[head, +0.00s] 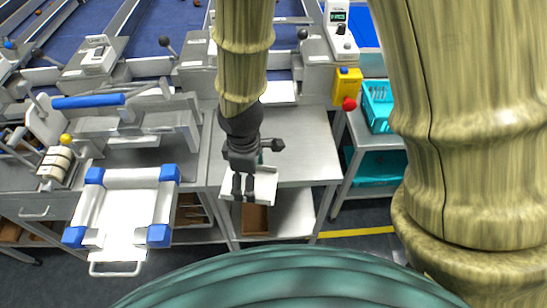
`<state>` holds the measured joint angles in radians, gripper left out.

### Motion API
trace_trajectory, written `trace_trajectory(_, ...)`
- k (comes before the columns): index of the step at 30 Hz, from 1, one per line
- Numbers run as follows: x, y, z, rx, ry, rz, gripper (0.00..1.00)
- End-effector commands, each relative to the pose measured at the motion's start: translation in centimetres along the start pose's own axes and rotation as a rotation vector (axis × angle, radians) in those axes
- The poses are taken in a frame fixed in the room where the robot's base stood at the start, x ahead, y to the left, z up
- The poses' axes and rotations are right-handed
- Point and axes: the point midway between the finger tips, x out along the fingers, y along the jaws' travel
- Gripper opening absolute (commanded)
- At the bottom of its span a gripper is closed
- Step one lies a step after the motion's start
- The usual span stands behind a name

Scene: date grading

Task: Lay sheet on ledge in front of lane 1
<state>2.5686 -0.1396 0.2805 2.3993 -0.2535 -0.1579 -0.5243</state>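My gripper (243,194) hangs over the front edge of the grey metal table in the middle of the head view, pointing down. Its two dark fingers show side by side with a narrow gap. A small white sheet or shallow tray (266,187) lies right behind and around the fingers, overlapping the table's front edge. I cannot tell whether the fingers grip it or only stand in front of it. Another white piece (282,92) lies at the mouth of a blue lane behind the table. No lane number is readable, and my arm hides part of the lanes.
The grey tabletop (305,150) is mostly clear. At left stand a white tray with blue corners (130,205), a blue-handled lever (88,101) and a scale-like device (55,163). A yellow box with a red button (347,87) and a teal crate (378,105) are at right.

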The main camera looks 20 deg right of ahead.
Motion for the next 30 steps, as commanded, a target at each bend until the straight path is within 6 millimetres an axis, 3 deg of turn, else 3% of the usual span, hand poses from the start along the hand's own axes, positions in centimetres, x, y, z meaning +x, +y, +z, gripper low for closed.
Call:
trace_trajectory(3, -0.3, -2.5, 0.8, -0.137, -0.001, -0.002, 0.79)
trace_trajectory(8, -0.5, -3.1, 1.2, -0.206, 0.0, -0.003, 0.79)
trace_trajectory(30, 0.7, 10.9, 0.7, -0.205, 0.0, -0.003, 0.79)
